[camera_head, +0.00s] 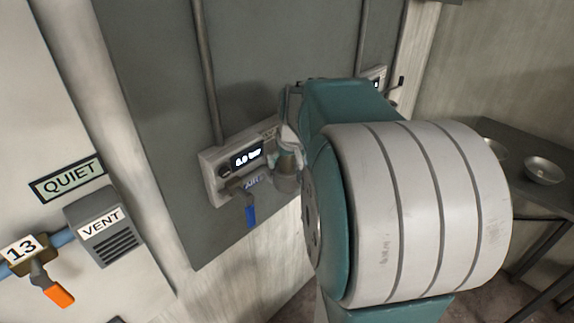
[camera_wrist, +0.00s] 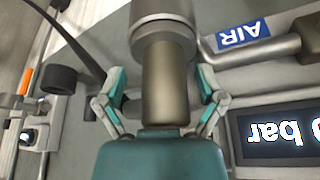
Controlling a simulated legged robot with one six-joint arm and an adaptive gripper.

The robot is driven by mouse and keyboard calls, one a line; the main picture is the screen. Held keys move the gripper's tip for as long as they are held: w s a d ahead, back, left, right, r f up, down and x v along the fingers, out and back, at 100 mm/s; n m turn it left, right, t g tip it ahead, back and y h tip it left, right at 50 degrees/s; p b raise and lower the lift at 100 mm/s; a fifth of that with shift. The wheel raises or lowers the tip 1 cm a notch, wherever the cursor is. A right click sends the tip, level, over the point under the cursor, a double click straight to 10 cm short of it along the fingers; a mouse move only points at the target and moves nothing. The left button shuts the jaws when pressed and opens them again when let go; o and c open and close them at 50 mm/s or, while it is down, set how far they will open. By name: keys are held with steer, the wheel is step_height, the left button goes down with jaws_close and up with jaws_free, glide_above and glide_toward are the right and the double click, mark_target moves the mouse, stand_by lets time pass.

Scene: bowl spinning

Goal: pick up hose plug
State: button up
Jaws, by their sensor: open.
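A metal cylindrical fitting, which looks like the hose plug (camera_wrist: 165,85), stands in the middle of the wrist view, with a wider pale collar at its top end. My gripper (camera_wrist: 160,95) is open, with one teal-and-grey finger on each side of the narrower brownish part. Gaps show between the fingers and the fitting. In the head view my gripper (camera_head: 290,140) is at the right end of the air panel (camera_head: 212,178), and the fitting (camera_head: 286,172) shows just below it. My arm hides much of that area.
The panel has a lit pressure display (camera_head: 246,157), an AIR label (camera_wrist: 243,34) and a blue-handled valve (camera_head: 251,214). A VENT box (camera_head: 103,232) and an orange-handled valve (camera_head: 58,294) are at the left. A table with metal bowls (camera_head: 544,170) is at the right.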

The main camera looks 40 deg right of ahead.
steer(key=shift+a, duration=0.35)
jaws_close()
steer(key=shift+d, duration=0.1)
